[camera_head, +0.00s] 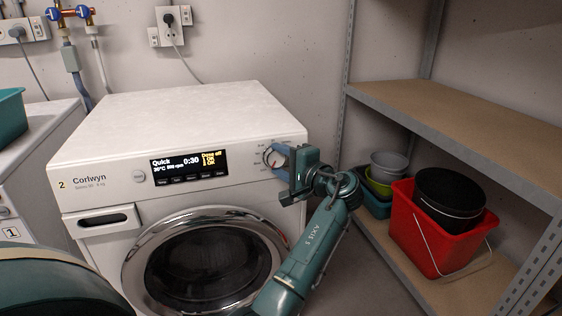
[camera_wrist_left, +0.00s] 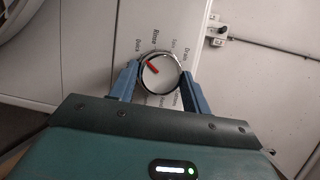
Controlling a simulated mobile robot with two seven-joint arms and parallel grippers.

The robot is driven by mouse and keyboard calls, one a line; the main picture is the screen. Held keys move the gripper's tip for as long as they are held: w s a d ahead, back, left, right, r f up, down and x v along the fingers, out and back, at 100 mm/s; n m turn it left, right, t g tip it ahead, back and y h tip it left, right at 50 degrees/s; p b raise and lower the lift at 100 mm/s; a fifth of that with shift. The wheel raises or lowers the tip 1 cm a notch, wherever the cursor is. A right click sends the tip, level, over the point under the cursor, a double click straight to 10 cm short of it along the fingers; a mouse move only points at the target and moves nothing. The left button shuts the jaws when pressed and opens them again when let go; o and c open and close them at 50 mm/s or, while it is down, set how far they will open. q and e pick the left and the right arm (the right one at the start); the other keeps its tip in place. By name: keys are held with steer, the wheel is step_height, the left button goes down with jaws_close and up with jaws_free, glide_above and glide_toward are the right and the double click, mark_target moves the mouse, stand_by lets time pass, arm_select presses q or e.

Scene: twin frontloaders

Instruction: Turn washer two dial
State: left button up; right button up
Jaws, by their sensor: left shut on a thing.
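Washer two (camera_head: 150,115) is a white front-loader with a "2" label at its left. Its display (camera_head: 188,166) reads "Quick" and "0:30". The round dial (camera_head: 272,158) is at the right end of its panel. My left gripper (camera_head: 280,157) is shut on the dial, its blue fingers on either side of the rim. In the left wrist view the dial (camera_wrist_left: 160,75) has a silver rim and a white face, with a red mark towards its upper left. Printed words ring it, among them "Rinse" and "Drain"; some are hidden by the fingers. My right gripper is not in view.
The round door (camera_head: 205,265) of washer two is shut, below the panel. A machine labelled "1" (camera_head: 12,233) stands at the left with a teal basin (camera_head: 12,118) on it. Shelving (camera_head: 465,130) at the right holds a red bucket (camera_head: 425,235) and several tubs.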

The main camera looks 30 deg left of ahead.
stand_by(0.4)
arm_select(q)
steer(key=o, duration=0.7)
steer(key=shift+s+d, duration=0.15)
steer(key=shift+d, duration=0.35)
steer(key=p+v, duration=0.2)
steer(key=v, duration=1)
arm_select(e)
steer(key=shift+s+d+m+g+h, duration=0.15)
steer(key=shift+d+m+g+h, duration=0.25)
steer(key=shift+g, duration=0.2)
arm_select(q)
steer(key=shift+r, duration=0.1)
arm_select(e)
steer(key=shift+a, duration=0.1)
